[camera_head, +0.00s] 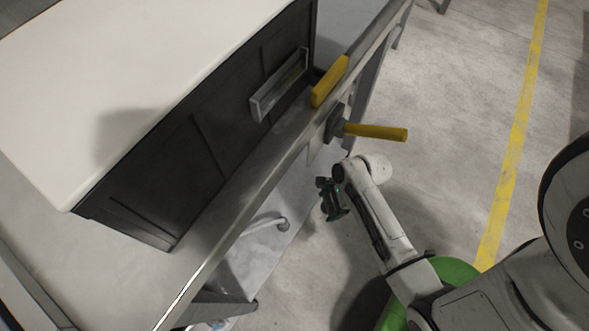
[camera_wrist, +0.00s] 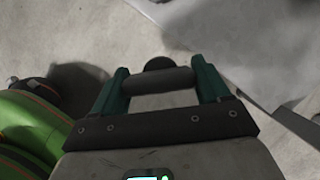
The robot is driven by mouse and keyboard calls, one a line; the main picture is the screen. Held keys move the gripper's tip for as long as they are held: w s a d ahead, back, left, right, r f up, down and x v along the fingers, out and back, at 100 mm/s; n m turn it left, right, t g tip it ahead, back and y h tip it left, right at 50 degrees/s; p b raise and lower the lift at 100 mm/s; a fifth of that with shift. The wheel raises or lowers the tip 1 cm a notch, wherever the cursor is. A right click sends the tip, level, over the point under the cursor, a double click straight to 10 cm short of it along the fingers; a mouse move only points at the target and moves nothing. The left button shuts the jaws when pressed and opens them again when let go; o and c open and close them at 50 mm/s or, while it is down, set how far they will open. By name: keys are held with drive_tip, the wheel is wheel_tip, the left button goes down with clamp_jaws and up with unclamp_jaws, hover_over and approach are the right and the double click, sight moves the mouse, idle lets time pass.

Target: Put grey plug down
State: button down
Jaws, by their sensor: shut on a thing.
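My gripper (camera_wrist: 160,88) shows large in the wrist view, with two dark green fingers. It is shut on the grey plug (camera_wrist: 158,78), which lies across between the fingertips. A dark round part shows just beyond the plug's middle. The floor lies below. In the head view my gripper (camera_head: 331,199) hangs beside the metal table's edge, below the tabletop and over the floor. The plug is too small and dark to make out there.
A metal table (camera_head: 240,212) carries a dark box (camera_head: 190,150) with a white top. A yellow handle (camera_head: 375,132) juts from the table's side above my gripper; another yellow piece (camera_head: 330,82) stands at its edge. Open floor (camera_head: 450,130) lies right, with a yellow line (camera_head: 505,180).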

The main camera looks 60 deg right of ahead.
drive_tip(key=w+d+f+b, duration=0.1)
drive_tip(key=w+f+b, duration=0.1)
drive_tip(key=w+f, duration=0.1)
drive_tip(key=w+d+f+b, duration=0.2)
drive_tip(key=w+f+b, duration=0.1)
drive_tip(key=w, duration=0.1)
drive_tip(key=w+d+f+b, duration=0.2)
drive_tip(key=w+f, duration=0.1)
drive_tip(key=w, duration=0.1)
drive_tip(key=shift+d, duration=0.25)
drive_tip(key=f, duration=0.1)
drive_tip(key=f+b, duration=0.2)
drive_tip(key=shift+w+d+f, duration=0.15)
drive_tip(key=shift+w+f, duration=0.1)
drive_tip(key=shift+f, duration=0.1)
drive_tip(key=shift+r, duration=0.1)
